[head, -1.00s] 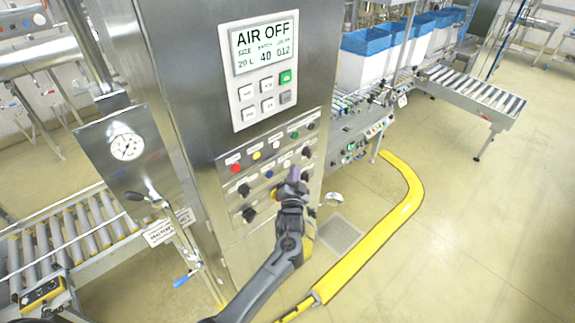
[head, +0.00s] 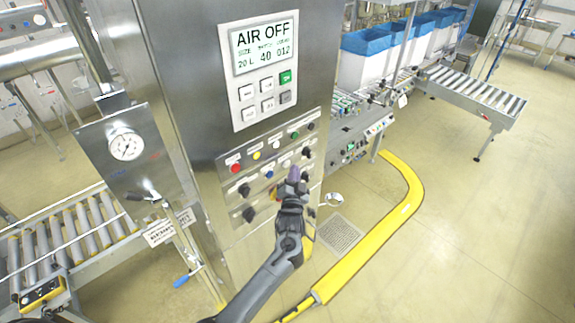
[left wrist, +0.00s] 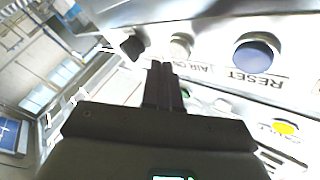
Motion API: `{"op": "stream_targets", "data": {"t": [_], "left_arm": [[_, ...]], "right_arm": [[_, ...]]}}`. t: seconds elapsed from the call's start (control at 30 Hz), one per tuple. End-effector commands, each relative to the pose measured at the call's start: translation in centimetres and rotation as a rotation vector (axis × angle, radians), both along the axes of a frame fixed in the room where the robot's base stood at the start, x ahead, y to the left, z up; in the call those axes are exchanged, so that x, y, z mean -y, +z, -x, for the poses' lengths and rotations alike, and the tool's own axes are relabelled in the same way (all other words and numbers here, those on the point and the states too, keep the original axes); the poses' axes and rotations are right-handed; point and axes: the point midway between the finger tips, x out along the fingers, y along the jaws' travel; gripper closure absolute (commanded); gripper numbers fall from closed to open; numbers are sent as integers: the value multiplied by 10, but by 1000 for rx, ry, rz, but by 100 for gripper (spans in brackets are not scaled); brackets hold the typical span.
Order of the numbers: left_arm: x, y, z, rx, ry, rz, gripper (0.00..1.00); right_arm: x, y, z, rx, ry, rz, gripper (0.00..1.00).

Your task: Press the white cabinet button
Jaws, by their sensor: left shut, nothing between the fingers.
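The steel control cabinet (head: 240,110) carries rows of coloured buttons and black knobs. A white button (head: 287,163) sits in the second row, right of the blue button (head: 268,174). In the left wrist view the white button (left wrist: 181,45) has a partly hidden label starting "AIR", beside the blue RESET button (left wrist: 255,55). Another white button (left wrist: 222,105) is in the top row, between green and yellow. My left gripper (head: 294,174) is shut and empty, its tips just below the second-row white button in the head view. Contact cannot be told. My right gripper is not in view.
The cabinet screen (head: 265,42) reads AIR OFF, above a keypad. A pressure gauge panel (head: 125,148) stands left, with a roller conveyor (head: 70,235) below. A yellow floor cable cover (head: 375,245) curves at the right. Open floor lies beyond it.

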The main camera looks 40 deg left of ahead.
Motion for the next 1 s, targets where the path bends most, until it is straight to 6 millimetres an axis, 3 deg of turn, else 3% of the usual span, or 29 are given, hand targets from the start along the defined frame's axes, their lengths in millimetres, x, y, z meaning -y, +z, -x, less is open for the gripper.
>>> {"op": "stream_targets", "data": {"t": [1.0], "left_arm": [[-11,0,-1,0,0,0,100]], "right_arm": [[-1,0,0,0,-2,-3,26]]}}
